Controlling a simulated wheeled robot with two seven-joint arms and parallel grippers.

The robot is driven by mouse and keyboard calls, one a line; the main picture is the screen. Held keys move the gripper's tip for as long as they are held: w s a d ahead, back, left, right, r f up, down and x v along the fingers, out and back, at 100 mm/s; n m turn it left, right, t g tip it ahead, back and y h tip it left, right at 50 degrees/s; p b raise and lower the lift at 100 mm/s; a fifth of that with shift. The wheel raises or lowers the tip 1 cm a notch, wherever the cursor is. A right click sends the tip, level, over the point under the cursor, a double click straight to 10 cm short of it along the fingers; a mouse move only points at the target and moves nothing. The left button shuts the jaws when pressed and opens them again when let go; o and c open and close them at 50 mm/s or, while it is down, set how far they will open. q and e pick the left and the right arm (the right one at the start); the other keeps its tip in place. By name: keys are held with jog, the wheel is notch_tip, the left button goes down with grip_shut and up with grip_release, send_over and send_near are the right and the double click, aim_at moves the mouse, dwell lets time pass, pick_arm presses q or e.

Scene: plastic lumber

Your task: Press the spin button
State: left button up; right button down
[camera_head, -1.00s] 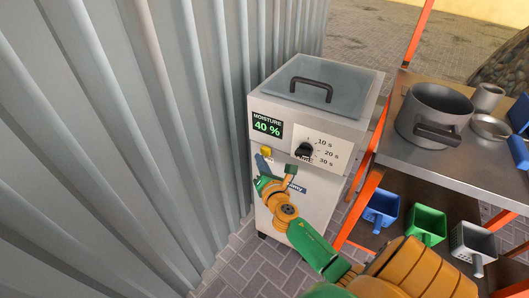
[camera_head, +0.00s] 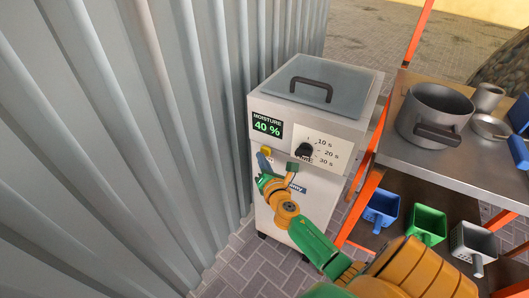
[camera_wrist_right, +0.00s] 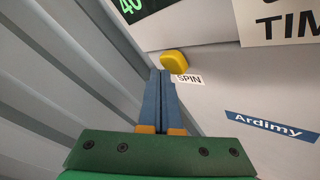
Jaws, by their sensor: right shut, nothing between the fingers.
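The spin button is a small yellow knob (camera_head: 265,151) on the front of a white machine (camera_head: 312,195), below its moisture display. In the right wrist view the yellow button (camera_wrist_right: 174,62) is just beyond and slightly right of my fingertips, with a "SPIN" label (camera_wrist_right: 189,79) beside it. My right gripper (camera_head: 264,158) is shut and empty, its blue fingers together close to the button. In the wrist view its fingertips (camera_wrist_right: 160,73) seem almost at the button; I cannot tell whether they touch it. My left gripper is not in view.
The display (camera_head: 267,124) reads 40 %. A black timer dial (camera_head: 305,149) sits to the right. A corrugated metal wall (camera_head: 130,140) stands close on the left. A metal table (camera_head: 470,165) with a pot (camera_head: 434,112) stands on the right, above coloured bins.

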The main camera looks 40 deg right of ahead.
jog(key=shift+w+d, duration=0.25)
jog(key=shift+d, duration=0.25)
dwell(0.9)
jog(key=shift+a, duration=0.1)
jog(key=shift+s+a, duration=0.4)
jog(key=shift+a, duration=0.35)
jog(key=shift+s+a, duration=0.3)
jog(key=shift+a, duration=0.45)
jog(key=shift+s+a, duration=0.35)
jog(key=shift+a, duration=0.45)
jog(key=shift+s+a, duration=0.3)
jog(key=shift+a, duration=0.45)
